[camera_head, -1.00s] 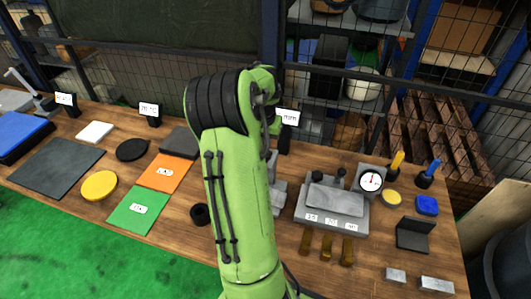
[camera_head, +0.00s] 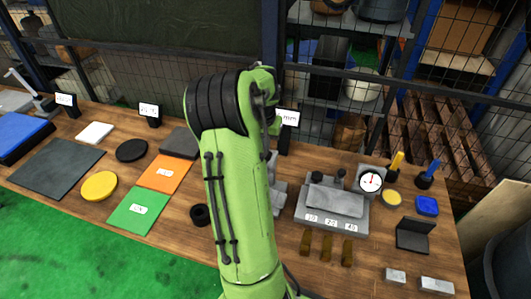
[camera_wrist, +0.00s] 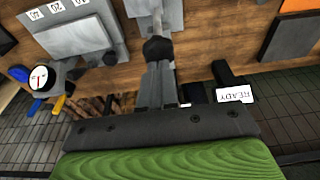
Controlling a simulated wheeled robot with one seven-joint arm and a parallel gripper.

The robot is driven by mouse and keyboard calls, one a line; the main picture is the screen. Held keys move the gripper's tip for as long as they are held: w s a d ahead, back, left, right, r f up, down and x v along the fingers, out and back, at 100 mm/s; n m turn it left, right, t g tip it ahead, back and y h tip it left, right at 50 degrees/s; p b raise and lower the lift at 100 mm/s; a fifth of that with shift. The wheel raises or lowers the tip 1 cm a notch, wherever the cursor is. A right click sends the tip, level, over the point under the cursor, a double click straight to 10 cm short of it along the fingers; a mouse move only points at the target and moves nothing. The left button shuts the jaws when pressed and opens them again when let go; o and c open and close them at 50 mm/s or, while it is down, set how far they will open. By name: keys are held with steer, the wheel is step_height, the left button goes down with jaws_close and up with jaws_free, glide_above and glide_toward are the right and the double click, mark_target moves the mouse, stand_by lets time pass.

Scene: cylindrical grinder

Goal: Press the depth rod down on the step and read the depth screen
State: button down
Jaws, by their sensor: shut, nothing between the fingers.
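In the wrist view my gripper (camera_wrist: 158,68) is shut with nothing between the fingers. Its fingertips are at or just above the dark round knob (camera_wrist: 157,48) of the depth rod; I cannot tell if they touch. The thin rod (camera_wrist: 157,20) runs from the knob toward the grey step block (camera_wrist: 172,12). The depth screen (camera_wrist: 234,95) stands beside the fingers and appears to read READY, upside down. In the head view my arm hides the gripper and rod; part of the grey step stand (camera_head: 279,192) and the screen (camera_head: 288,118) show.
A grey fixture (camera_head: 330,205) with numbered labels and a dial gauge (camera_head: 370,182) stand to the right. Brass pieces (camera_head: 326,246) lie in front of it. Orange (camera_head: 165,174) and green (camera_head: 138,210) mats lie to the left. A wire fence (camera_head: 340,80) stands behind the bench.

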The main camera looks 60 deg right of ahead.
steer(key=shift+f, duration=0.25)
stand_by(0.4)
steer(key=shift+f+b, duration=0.3)
steer(key=shift+b, duration=0.15)
steer(key=shift+f, duration=0.2)
stand_by(0.6)
steer(key=d+p+v, duration=0.2)
steer(key=p+v, duration=0.5)
steer(key=v, duration=0.2)
steer(key=shift+w+r, duration=0.15)
steer(key=shift+r, duration=0.05)
steer(key=shift+w+a, duration=0.1)
steer(key=shift+a, duration=0.05)
